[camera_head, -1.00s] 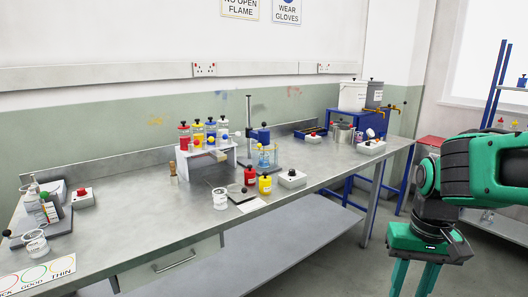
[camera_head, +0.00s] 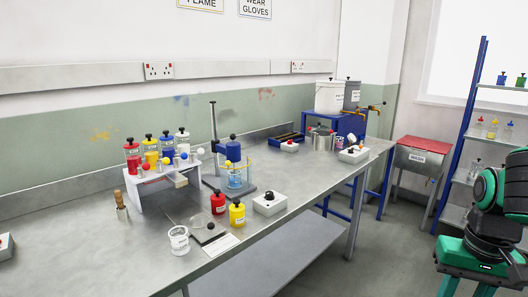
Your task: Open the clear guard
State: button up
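A clear, box-like guard with thin yellow edges (camera_head: 249,168) stands on the bench around a blue-tinted beaker (camera_head: 234,178), below a blue motor head on a grey post (camera_head: 213,135). I take this to be the clear guard; at this size I cannot tell its hinge, handle or whether it is closed. My gripper (camera_head: 467,288) is at the bottom right corner, far from the guard and off the bench's front side. Its two fingers are apart with nothing seen between them; their tips are cut off by the frame edge.
A red bottle (camera_head: 218,204), a yellow bottle (camera_head: 237,214), a white switch box (camera_head: 270,203) and a white tub (camera_head: 179,241) stand in front of the guard. A white bottle rack (camera_head: 150,194) is to its left. Floor is clear between bench (camera_head: 330,180) and my arm.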

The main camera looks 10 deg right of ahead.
aim_at(228, 163)
jog(key=u, duration=0.05)
jog(key=i, duration=1.4)
jog(key=u, duration=0.55)
